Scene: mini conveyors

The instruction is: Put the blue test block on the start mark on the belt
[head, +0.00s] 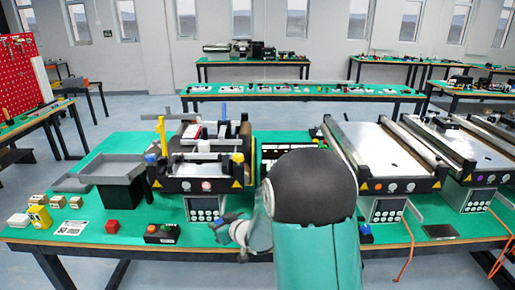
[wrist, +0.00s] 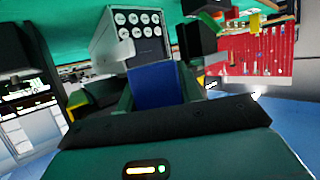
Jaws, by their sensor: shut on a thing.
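The blue test block (wrist: 155,85) is between the fingers of my gripper (wrist: 157,98) in the wrist view, and the gripper is shut on it. In the head view my gripper (head: 228,228) is at the front of the green table, in front of the left mini conveyor (head: 200,184). A small blue patch (head: 217,224) shows at its tip there. The block is apart from the belt. The left conveyor has a pale belt surface (head: 205,170) with rails and posts around it. I cannot make out a start mark.
A keypad box (head: 205,208) is close behind the gripper and also shows in the wrist view (wrist: 128,38). A grey tray (head: 115,170), a red block (head: 112,227) and a black button box (head: 161,233) are to the left. More conveyors (head: 385,155) stand to the right.

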